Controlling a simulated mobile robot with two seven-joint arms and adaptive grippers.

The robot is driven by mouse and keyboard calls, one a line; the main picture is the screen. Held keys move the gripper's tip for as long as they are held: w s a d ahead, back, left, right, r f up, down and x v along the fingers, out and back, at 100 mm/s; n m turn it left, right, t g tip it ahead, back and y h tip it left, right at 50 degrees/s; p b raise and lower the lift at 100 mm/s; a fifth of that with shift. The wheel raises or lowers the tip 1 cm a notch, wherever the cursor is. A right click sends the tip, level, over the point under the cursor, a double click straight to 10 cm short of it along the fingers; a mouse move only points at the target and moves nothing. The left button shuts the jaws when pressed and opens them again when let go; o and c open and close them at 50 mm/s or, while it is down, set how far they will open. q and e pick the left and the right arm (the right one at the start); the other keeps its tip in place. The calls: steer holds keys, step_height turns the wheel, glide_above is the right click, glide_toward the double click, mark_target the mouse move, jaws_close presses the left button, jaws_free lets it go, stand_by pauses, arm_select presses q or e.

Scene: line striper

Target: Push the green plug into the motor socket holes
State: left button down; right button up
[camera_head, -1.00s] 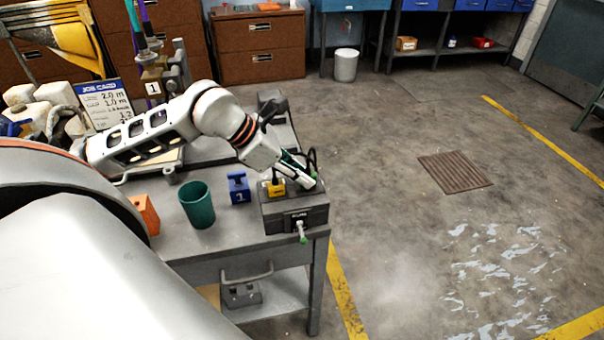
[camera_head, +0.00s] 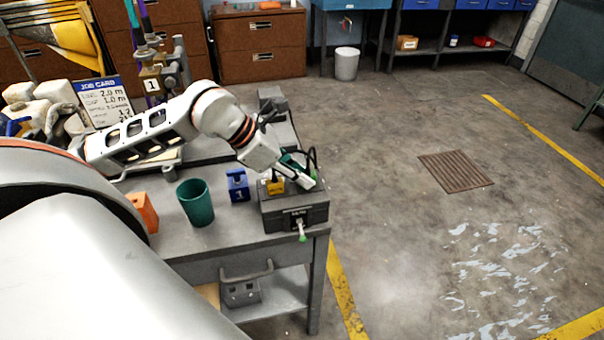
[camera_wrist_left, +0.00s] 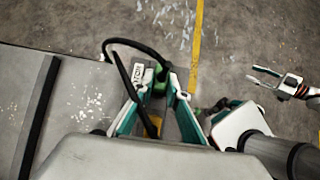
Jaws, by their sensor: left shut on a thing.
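The dark socket box (camera_head: 282,217) sits on the right front corner of the grey cart. Its white MOTOR label (camera_wrist_left: 138,74) shows in the left wrist view. My left gripper (camera_head: 306,182) reaches down over the box top from the left and is shut on the green plug (camera_wrist_left: 160,74), which shows at its fingertips in the left wrist view. A black cable loops above the plug. The plug's tip and the socket holes are hidden, so I cannot tell how deep it sits. My right gripper (camera_wrist_left: 265,79) is open and empty over the floor.
A yellow plug or block (camera_head: 275,186) stands on the box beside my gripper. A blue block (camera_head: 238,186), a green cup (camera_head: 196,203) and an orange block (camera_head: 143,212) stand left of it. A green-tipped lever (camera_head: 302,232) projects from the box front.

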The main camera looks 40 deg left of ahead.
arm_select(q)
steer(key=shift+f, duration=0.25)
steer(key=c, duration=1.6)
jaws_free()
steer(key=shift+r, duration=0.2)
steer(key=shift+p+v, duration=0.9)
steer(key=shift+v, duration=1.3)
steer(key=shift+p+v, duration=0.95)
steer(key=shift+v, duration=0.25)
steer(key=shift+f, duration=0.1)
